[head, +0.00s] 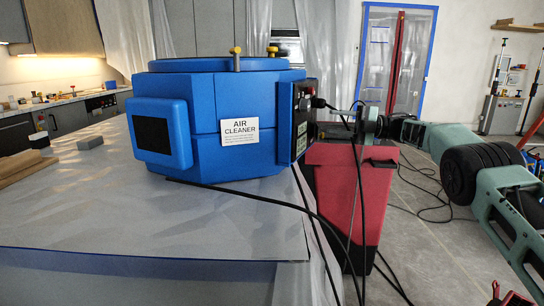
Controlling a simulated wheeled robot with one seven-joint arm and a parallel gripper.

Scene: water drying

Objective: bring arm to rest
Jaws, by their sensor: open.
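My arm comes in from the right edge in pale green links with a black joint. It ends in my dark gripper (352,127), small in the picture, above the red unit and just right of the blue air cleaner (205,112). The gripper is open, and I see nothing held in it; its fingertips are hard to make out against the dark parts and cables behind. The air cleaner stands on the covered table, with a white label and a control panel (301,122) on its right side. A black plug (318,103) sits at that panel.
A red and black unit (342,190) stands beside the table (150,225), close under my gripper. Black cables (295,208) hang over the table edge to the floor. A small grey block (90,143) lies at left. The grey floor (430,245) is partly open at right.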

